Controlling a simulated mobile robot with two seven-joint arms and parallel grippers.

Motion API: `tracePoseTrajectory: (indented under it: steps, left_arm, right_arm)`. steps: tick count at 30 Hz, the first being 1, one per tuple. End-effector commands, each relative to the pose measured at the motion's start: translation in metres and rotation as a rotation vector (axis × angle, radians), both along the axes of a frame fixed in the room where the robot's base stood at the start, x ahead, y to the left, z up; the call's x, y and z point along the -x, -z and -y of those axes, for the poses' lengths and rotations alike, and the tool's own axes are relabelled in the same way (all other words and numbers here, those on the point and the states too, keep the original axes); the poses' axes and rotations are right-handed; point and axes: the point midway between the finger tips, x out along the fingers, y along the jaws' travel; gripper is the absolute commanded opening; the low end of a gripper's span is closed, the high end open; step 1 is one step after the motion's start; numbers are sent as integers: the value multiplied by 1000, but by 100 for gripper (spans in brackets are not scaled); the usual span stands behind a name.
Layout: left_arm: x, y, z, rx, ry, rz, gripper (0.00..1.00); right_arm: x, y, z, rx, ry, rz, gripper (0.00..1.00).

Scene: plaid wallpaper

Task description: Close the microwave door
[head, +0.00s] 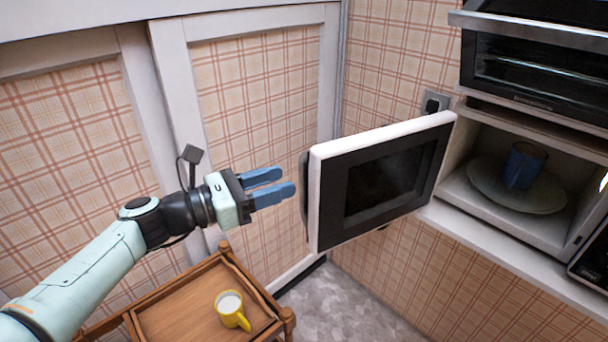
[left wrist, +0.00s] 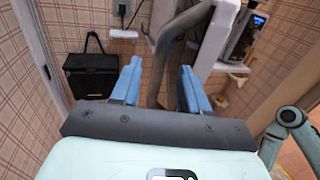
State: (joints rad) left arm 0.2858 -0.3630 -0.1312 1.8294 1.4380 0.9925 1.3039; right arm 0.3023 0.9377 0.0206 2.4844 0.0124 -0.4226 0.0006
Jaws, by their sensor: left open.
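The microwave door (head: 330,200) stands wide open in the head view, swung out to the left, its white frame and dark window facing me. The microwave (head: 470,225) is at the right with its cavity exposed. My left gripper (head: 288,183) is open, with its blue fingers pointing at the door's free edge from the left, a small gap short of it. In the left wrist view, the grey curved door handle (left wrist: 156,75) shows between and beyond the fingers of the left gripper (left wrist: 160,85). I cannot tell whether they touch. My right gripper is not in view.
A plate (head: 485,190) with a blue mug (head: 524,165) is inside the microwave. A toaster oven (head: 535,65) sits above. Below the left arm is a wooden cart (head: 165,320) with a yellow mug (head: 232,312). A black bag (left wrist: 90,72) hangs on the wall.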

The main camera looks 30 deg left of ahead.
Motion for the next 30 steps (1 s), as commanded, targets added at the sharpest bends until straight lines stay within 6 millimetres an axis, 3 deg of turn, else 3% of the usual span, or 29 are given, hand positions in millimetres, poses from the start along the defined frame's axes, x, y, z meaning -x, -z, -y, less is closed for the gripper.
tracePoseTrajectory:
  steps: [3,9,22,26,30]
  left_arm:
    - [-21,1,13,-1,2,-1,45]
    - [-44,1,27,-1,1,0,45]
    - [-52,0,32,-1,0,0,45]
    - [-52,0,32,-1,0,0,2]
    - [-52,0,31,-1,0,0,0]
  right_arm:
    - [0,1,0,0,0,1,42]
    - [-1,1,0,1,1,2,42]
    - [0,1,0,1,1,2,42]
    - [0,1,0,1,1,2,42]
    - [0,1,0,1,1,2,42]
